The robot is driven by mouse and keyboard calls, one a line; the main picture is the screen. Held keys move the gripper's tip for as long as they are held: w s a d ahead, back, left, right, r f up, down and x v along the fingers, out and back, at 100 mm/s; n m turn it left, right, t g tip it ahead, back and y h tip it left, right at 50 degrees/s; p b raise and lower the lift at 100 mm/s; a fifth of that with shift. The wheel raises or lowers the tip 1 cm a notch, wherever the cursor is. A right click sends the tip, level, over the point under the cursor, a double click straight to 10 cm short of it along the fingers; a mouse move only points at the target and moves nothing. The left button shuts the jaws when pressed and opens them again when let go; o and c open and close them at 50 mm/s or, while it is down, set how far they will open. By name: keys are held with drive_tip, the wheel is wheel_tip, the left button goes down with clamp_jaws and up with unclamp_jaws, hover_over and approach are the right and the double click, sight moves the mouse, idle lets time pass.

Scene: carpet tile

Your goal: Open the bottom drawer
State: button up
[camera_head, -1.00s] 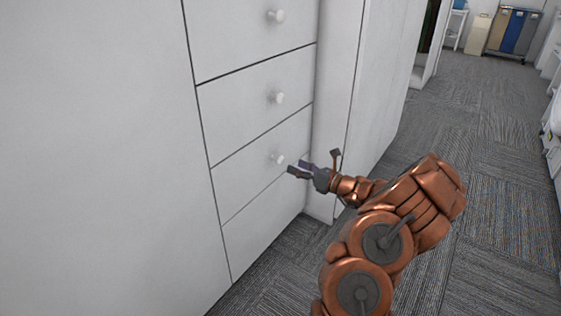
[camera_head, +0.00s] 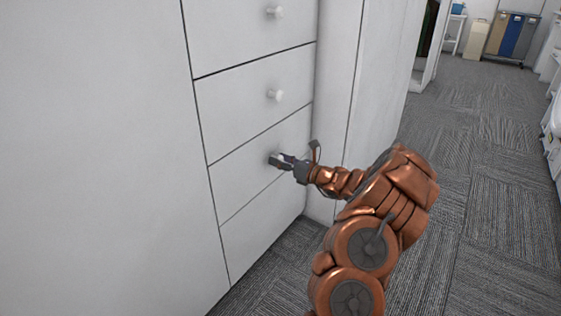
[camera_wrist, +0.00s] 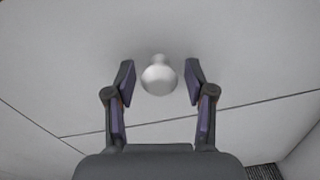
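A white drawer front (camera_head: 235,172), the lowest one whose knob shows, is closed and flush with the cabinet. Its round white knob (camera_wrist: 159,76) sits between my gripper's two fingertips (camera_wrist: 160,84) in the wrist view, with a gap on each side. The gripper is open and not clamped on the knob. Below a seam lies a plain lower panel (camera_head: 255,222) with no knob showing.
Two closed drawers above have knobs (camera_head: 274,95) and (camera_head: 275,12). A tall white cabinet side (camera_head: 375,90) stands just right of the drawers. Grey carpet (camera_head: 480,190) is open to the right; coloured bins (camera_head: 512,35) stand far back.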

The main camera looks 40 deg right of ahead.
clamp_jaws()
idle(0.5)
